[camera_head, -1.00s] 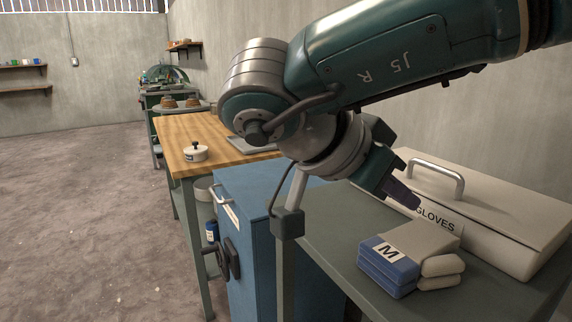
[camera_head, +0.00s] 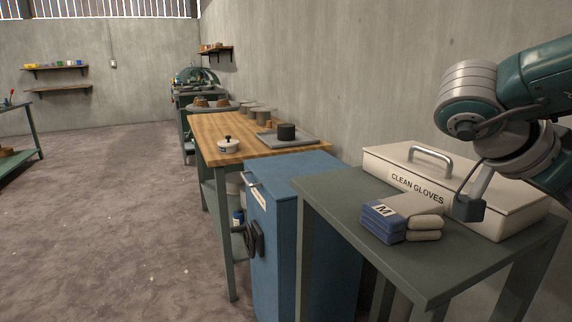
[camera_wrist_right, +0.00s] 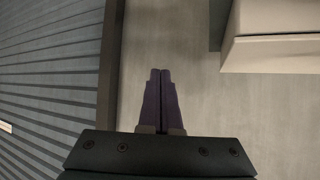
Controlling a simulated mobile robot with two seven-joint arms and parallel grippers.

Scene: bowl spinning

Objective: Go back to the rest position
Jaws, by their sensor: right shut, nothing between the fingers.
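My right arm (camera_head: 525,95) comes in from the right edge in the head view, above the green table with the glove box. Its gripper is out of sight there, hidden or beyond the edge. In the right wrist view my right gripper (camera_wrist_right: 160,75) shows with its two purple fingers pressed together and nothing between them. A pale floor or wall surface lies beyond the fingertips. My left gripper is in no view.
A cream box marked CLEAN GLOVES (camera_head: 400,182) and stacked blue-and-cream gloves (camera_head: 383,222) lie on the green table (camera_head: 345,197). Open floor (camera_head: 110,220) is at the left.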

